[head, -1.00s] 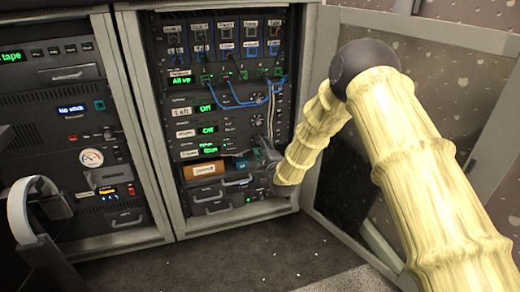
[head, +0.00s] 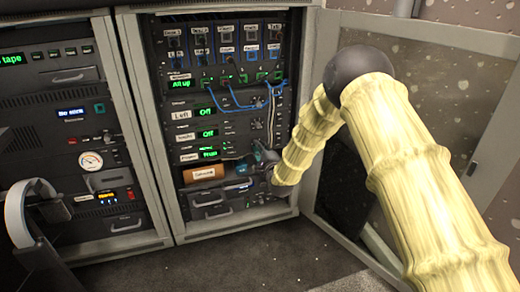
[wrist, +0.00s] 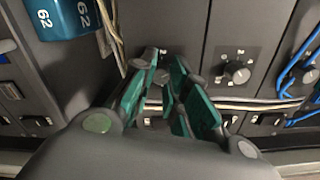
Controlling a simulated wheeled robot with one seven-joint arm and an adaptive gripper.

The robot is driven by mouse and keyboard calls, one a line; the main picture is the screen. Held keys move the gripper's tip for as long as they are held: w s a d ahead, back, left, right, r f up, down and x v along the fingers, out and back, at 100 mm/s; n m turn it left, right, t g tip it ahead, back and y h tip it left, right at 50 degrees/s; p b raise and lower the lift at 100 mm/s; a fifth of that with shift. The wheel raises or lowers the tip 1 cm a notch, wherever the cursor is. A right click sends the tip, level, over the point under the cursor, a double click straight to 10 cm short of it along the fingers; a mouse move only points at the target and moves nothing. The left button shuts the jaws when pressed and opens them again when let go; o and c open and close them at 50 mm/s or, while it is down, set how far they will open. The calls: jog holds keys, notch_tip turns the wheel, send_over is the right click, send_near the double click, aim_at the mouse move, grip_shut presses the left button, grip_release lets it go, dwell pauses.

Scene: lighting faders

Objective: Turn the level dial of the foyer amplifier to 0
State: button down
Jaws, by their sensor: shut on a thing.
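The foyer amplifier (head: 190,157) is the lowest of three similar units in the right rack, with a small label and a lit green display that seems to read "Hum". Its level dial (wrist: 162,54) shows only in part in the wrist view, between my teal finger pads. My gripper (wrist: 163,84) is shut on this dial, and the fingers cover most of it, so its pointer cannot be read. In the head view my gripper (head: 261,156) reaches the right end of the foyer unit and hides the dial.
Two units above show "Off", with their dials (head: 257,124) free. A neighbouring dial (wrist: 237,71) lies right of my fingers in the wrist view. Blue cables (head: 232,98) and pale cables (wrist: 240,104) run close by. The open rack door (head: 420,110) stands right.

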jog(key=shift+p, duration=0.3)
jog(key=shift+n+p, duration=6.35)
jog(key=shift+n, duration=4.35)
jog(key=c, duration=1.3)
grip_release()
jog(key=shift+d, duration=0.1)
jog(key=shift+c, duration=0.2)
